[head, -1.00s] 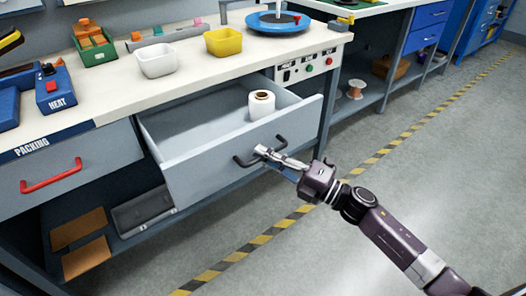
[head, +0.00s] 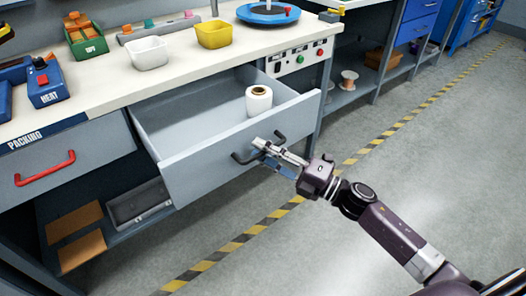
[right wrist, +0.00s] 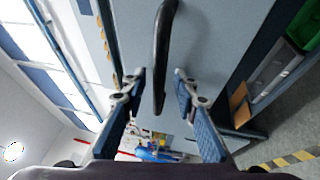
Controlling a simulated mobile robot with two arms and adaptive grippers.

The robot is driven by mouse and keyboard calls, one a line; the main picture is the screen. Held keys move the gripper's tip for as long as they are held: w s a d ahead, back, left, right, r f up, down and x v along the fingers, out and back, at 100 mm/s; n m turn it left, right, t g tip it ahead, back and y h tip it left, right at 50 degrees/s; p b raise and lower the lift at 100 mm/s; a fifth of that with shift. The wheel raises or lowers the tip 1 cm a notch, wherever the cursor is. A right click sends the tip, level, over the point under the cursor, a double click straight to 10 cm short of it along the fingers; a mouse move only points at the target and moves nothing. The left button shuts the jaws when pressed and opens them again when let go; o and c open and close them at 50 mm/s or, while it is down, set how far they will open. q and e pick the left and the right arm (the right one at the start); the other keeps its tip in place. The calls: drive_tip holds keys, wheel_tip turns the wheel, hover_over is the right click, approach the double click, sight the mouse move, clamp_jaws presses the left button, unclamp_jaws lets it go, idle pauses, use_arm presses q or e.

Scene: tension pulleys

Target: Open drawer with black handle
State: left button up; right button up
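The grey drawer (head: 235,160) with the black handle (head: 243,158) stands pulled well out from under the bench, its inside open to view. A white roll with a brown core (head: 258,101) stands in it. My right gripper (head: 262,150) is at the handle, in front of the drawer face. In the right wrist view, my right gripper's fingers (right wrist: 160,82) are spread, with the black handle (right wrist: 160,55) between them and gaps showing on both sides. My left gripper is not in view.
A second drawer with a red handle (head: 45,169) is shut on the left. The bench top (head: 110,92) carries a white bin (head: 149,54), a yellow bin (head: 213,35) and a green bin (head: 86,40). The floor (head: 300,250) in front is clear, with a striped line.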

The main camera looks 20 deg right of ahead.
drive_tip(key=v, duration=1.2)
idle(0.5)
